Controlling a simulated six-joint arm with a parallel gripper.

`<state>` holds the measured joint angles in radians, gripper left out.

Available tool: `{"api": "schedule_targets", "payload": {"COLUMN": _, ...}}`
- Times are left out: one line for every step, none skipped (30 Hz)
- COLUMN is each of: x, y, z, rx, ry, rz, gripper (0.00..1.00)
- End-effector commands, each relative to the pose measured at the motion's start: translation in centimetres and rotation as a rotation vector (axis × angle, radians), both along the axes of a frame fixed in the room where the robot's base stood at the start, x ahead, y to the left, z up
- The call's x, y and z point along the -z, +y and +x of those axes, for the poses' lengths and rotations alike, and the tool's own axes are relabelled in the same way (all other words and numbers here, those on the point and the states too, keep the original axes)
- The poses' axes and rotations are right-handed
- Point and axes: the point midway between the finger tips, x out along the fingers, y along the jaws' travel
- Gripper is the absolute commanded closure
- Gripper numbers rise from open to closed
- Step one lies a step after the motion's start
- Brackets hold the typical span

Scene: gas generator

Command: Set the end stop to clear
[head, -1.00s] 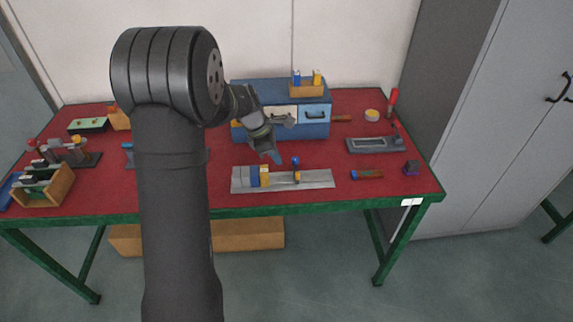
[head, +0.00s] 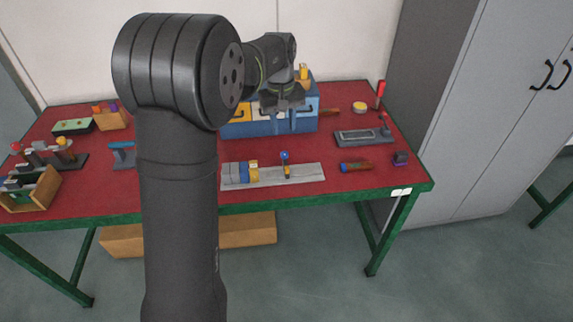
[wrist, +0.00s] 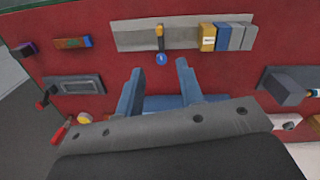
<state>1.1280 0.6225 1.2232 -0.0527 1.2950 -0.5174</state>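A pale metal rail (head: 309,173) lies near the table's front edge. On it stands the end stop, a small yellow piece (head: 287,172) with a blue ball knob (head: 284,155). A row of grey, blue and yellow blocks (head: 243,172) sits at the rail's left end, with a gap before the stop. The wrist view shows the stop (wrist: 160,38), its knob (wrist: 162,59) and a yellow block (wrist: 207,37) with a white label. My gripper (head: 285,130) points down behind the rail, in front of the blue cabinet. Its blue fingers (wrist: 160,68) are apart and empty, near the knob in the wrist picture.
The blue drawer cabinet (head: 309,122) stands behind my gripper. A grey tray-like fixture (head: 358,137), a wooden-handled piece (head: 355,167) and a purple block (head: 400,158) lie right. A wooden rack (head: 40,193) stands left. Red tabletop around the rail is clear.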

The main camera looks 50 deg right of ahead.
Motion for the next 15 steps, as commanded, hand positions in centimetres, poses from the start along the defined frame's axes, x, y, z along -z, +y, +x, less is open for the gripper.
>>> {"api": "schedule_targets", "payload": {"x": -0.3, "y": -0.3, "z": -0.4, "rx": 0.066, "ry": -0.017, "rz": 0.006, "gripper": 0.65}}
{"api": "schedule_targets", "payload": {"x": -0.5, "y": -0.4, "z": -0.5, "rx": 0.100, "ry": -0.026, "rz": 0.009, "gripper": 0.65}}
{"api": "schedule_targets", "payload": {"x": -0.7, "y": -0.5, "z": -0.6, "rx": 0.137, "ry": -0.035, "rz": 0.013, "gripper": 0.65}}
{"api": "schedule_targets", "payload": {"x": -0.8, "y": -0.6, "z": -0.7, "rx": 0.157, "ry": -0.040, "rz": 0.015, "gripper": 0.65}}
{"api": "schedule_targets", "payload": {"x": -0.8, "y": -0.7, "z": -0.7, "rx": 0.172, "ry": -0.043, "rz": 0.016, "gripper": 0.65}}
{"api": "schedule_targets", "payload": {"x": -0.8, "y": -0.7, "z": -0.8, "rx": 0.185, "ry": -0.047, "rz": 0.018, "gripper": 0.65}}
{"api": "schedule_targets", "payload": {"x": -0.6, "y": -0.7, "z": -0.8, "rx": 0.191, "ry": -0.047, "rz": 0.019, "gripper": 0.65}}
{"api": "schedule_targets", "payload": {"x": -0.4, "y": -0.7, "z": -0.8, "rx": 0.194, "ry": -0.048, "rz": 0.020, "gripper": 0.65}}
{"api": "schedule_targets", "payload": {"x": -0.1, "y": -0.7, "z": -0.8, "rx": 0.195, "ry": -0.048, "rz": 0.021, "gripper": 0.65}}
{"api": "schedule_targets", "payload": {"x": 0.3, "y": -0.7, "z": -0.8, "rx": 0.194, "ry": -0.047, "rz": 0.022, "gripper": 0.65}}
{"api": "schedule_targets", "payload": {"x": 0.8, "y": -0.6, "z": -0.8, "rx": 0.194, "ry": -0.047, "rz": 0.023, "gripper": 0.65}}
{"api": "schedule_targets", "payload": {"x": 1.4, "y": -0.6, "z": -0.8, "rx": 0.193, "ry": -0.047, "rz": 0.022, "gripper": 0.65}}
{"api": "schedule_targets", "payload": {"x": 1.9, "y": -0.6, "z": -0.8, "rx": 0.193, "ry": -0.046, "rz": 0.022, "gripper": 0.65}}
{"api": "schedule_targets", "payload": {"x": 2.5, "y": -0.6, "z": -0.8, "rx": 0.192, "ry": -0.046, "rz": 0.022, "gripper": 0.65}}
{"api": "schedule_targets", "payload": {"x": 3.5, "y": -0.6, "z": -0.8, "rx": 0.192, "ry": -0.046, "rz": 0.024, "gripper": 0.65}}
